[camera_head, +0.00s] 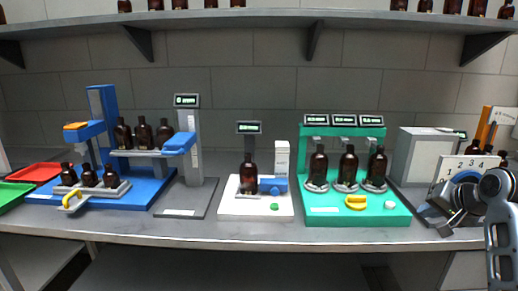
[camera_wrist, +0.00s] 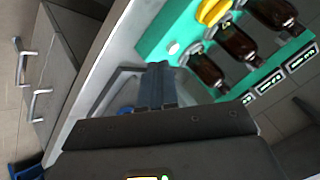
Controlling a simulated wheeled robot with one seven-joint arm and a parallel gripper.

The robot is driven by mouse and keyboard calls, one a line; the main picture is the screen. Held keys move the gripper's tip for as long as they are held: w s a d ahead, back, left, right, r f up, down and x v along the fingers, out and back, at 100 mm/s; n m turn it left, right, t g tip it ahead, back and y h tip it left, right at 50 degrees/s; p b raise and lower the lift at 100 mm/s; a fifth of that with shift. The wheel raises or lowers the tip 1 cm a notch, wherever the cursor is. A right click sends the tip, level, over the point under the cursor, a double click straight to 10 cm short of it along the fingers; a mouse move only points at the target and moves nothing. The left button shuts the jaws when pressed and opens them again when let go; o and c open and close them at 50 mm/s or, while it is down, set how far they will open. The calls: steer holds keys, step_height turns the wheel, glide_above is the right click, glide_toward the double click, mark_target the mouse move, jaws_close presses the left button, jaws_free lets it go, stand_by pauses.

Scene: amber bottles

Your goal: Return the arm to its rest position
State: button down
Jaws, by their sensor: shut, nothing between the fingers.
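My gripper (camera_head: 446,230) is at the right end of the bench in the head view, low in front of the numbered grey-white machine. My arm comes in from the right edge. In the wrist view the fingers of my gripper (camera_wrist: 158,84) are together, with nothing seen between them. They are apart from the teal station (camera_head: 325,211), which also shows in the wrist view (camera_wrist: 160,37). Part of the machine behind my arm is hidden.
The teal station holds amber bottles (camera_head: 348,166) in a row and a yellow handle (camera_head: 356,202). A white station (camera_head: 230,209), a grey scale (camera_head: 176,205) and a blue station (camera_head: 137,208) stand leftward. Red (camera_head: 33,173) and green (camera_head: 10,194) trays lie far left. A shelf (camera_head: 230,18) runs above.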

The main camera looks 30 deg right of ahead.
steer(key=w+a+f+n+t, duration=0.2)
steer(key=a+f, duration=0.7)
steer(key=a, duration=0.5)
steer(key=s+a+f+n, duration=0.1)
steer(key=s+a+f, duration=0.15)
steer(key=a, duration=0.35)
steer(key=s+a+f+n+t, duration=0.1)
steer(key=s+a, duration=0.3)
steer(key=a, duration=0.2)
steer(key=s+a+f+n, duration=0.1)
steer(key=s+a+f, duration=0.15)
steer(key=a, duration=0.35)
steer(key=s+a+r+n+t+y, duration=0.1)
steer(key=s+a+r+n, duration=0.3)
steer(key=s, duration=0.6)
steer(key=s+a+r+n+t+y, duration=0.2)
steer(key=s+a+r+n, duration=0.3)
steer(key=s, duration=0.6)
steer(key=shift+a+r+y, duration=0.4)
steer(key=shift+a+r, duration=0.05)
steer(key=shift+r, duration=0.1)
steer(key=c, duration=1.8)
jaws_free()
